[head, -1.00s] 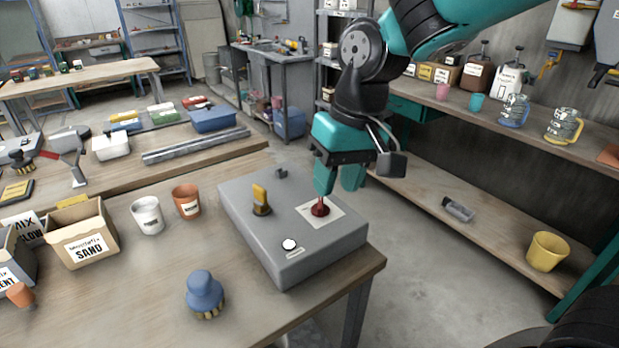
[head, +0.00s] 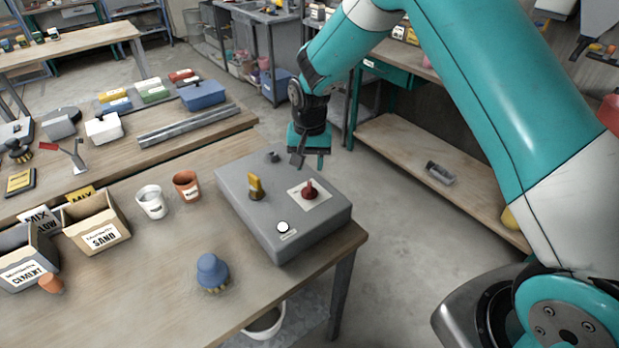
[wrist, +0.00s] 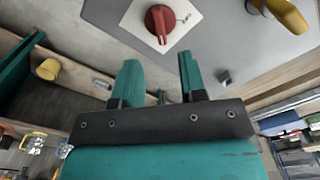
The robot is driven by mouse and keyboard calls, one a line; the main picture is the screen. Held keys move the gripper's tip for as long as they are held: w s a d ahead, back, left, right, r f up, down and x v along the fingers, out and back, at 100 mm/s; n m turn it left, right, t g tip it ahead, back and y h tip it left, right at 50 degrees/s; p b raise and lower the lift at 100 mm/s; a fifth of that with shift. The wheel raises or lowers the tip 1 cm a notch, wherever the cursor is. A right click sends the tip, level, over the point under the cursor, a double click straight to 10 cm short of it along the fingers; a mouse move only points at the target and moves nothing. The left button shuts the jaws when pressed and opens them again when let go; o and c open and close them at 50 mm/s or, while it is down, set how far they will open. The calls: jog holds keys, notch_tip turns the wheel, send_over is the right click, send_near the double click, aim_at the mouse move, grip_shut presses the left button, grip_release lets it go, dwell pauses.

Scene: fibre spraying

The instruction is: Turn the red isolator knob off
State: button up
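The red isolator knob (head: 310,190) sits on a white square plate (head: 297,203) on top of the grey control box (head: 330,217). In the wrist view the red knob (wrist: 160,22) shows beyond the fingertips, with its narrow bar pointing toward my gripper. My gripper (head: 308,163) is above and behind the box's far edge, apart from the knob. In the wrist view my gripper (wrist: 156,75) has its two teal fingers spread with nothing between them.
The box also carries a yellow lever (head: 255,186), a white button (head: 283,227) and a small dark post (head: 272,156). A blue-handled brush (head: 211,270), an orange cup (head: 187,186) and a white cup (head: 152,202) stand on the wooden table nearby.

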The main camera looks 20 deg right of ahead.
aim_at(310, 186)
notch_tip(310, 186, down, 8)
jog(key=shift+r+p, duration=0.25)
jog(key=shift+p, duration=0.7)
grip_shut()
